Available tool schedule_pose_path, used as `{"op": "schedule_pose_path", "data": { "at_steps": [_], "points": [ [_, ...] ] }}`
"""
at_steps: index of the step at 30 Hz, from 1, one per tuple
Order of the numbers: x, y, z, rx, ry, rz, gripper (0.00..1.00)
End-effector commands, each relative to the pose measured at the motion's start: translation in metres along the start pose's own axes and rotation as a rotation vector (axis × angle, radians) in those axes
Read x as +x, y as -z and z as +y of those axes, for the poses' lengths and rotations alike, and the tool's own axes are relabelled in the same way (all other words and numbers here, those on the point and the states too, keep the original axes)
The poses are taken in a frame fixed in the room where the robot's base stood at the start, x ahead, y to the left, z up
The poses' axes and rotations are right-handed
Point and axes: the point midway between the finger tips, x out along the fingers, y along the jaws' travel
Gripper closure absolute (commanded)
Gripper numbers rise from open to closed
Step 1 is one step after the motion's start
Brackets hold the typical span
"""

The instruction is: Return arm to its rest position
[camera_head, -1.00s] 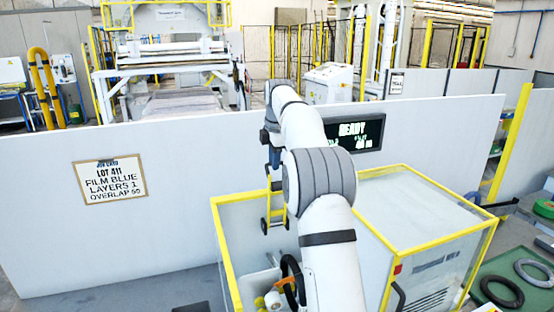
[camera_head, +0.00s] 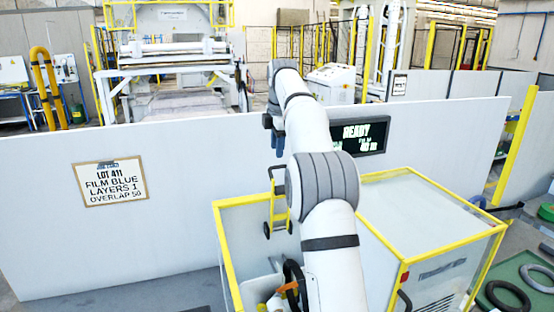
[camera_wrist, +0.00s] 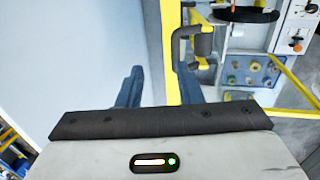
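My arm (camera_head: 320,185) reaches up and forward from the bottom middle of the head view, bent at its grey joint. My gripper (camera_head: 278,145) hangs at its far end, in front of the white partition, partly hidden by the arm. In the wrist view its two blue fingers (camera_wrist: 158,88) stand apart with nothing between them. The gripper is open and empty.
A yellow-framed machine (camera_head: 430,222) stands close to my arm. The white partition (camera_head: 60,220) bears a lot sign (camera_head: 110,182) and a READY display (camera_head: 358,136). Dark and grey rings (camera_head: 507,296) lie on a green surface at the lower right. Floor at the lower left is clear.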

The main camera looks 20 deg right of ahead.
Motion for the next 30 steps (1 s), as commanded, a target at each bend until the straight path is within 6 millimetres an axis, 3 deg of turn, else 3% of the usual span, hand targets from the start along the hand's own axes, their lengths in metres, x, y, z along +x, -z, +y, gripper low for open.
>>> {"op": "schedule_pose_path", "data": {
  "at_steps": [7, 22, 26, 30],
  "points": [
    [-0.018, -0.001, -0.002, 0.001, 0.008, 0.002, 0.68],
    [-0.018, 0.000, -0.005, 0.016, 0.011, 0.001, 0.68],
    [-0.021, 0.009, -0.018, 0.089, 0.006, 0.000, 0.68],
    [-0.022, 0.024, -0.046, 0.239, -0.003, -0.001, 0.68]
  ]
}}
